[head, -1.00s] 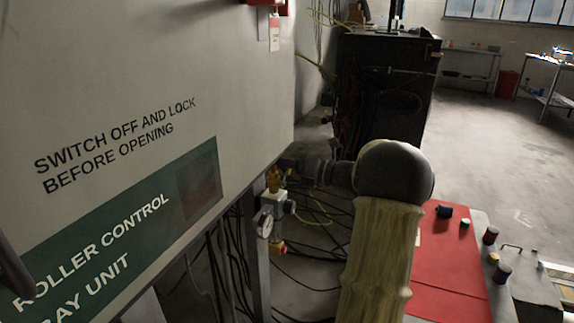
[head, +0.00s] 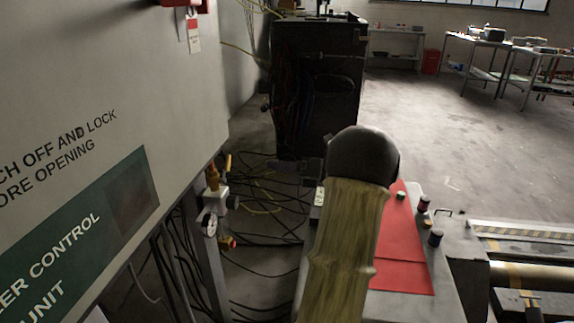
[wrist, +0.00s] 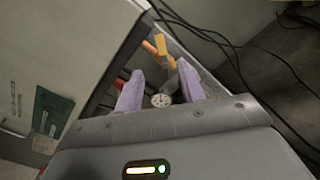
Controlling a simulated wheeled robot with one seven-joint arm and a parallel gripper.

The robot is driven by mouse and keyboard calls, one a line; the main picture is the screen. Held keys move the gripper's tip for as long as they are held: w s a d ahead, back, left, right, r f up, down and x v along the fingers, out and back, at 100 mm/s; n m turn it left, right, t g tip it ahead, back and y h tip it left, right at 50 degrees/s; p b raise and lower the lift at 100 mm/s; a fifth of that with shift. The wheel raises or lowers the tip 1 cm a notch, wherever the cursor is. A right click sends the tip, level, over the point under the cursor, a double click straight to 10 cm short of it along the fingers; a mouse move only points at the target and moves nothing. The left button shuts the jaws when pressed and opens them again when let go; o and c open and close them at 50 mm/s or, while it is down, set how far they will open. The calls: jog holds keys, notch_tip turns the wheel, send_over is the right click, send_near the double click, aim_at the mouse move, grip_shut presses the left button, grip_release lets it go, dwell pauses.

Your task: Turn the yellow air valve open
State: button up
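The yellow air valve handle (head: 228,161) is a small upright lever above the air fitting with the gauge, beside the grey control cabinet in the head view. In the wrist view the yellow handle (wrist: 162,46) stands beyond the fingertips, with an orange part at its left. My gripper (wrist: 160,71) is open, its two purple fingers spread, with nothing held between them. The handle appears ahead of the gap between the fingers and apart from them.
A round pressure gauge (head: 209,224) and a red-yellow knob (head: 227,242) sit below the valve. The large grey cabinet (head: 100,70) fills the left. Loose cables (head: 262,210) lie on the floor behind. A red-topped console (head: 405,255) stands at right, with open floor beyond.

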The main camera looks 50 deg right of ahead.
jog(key=shift+v, duration=0.75)
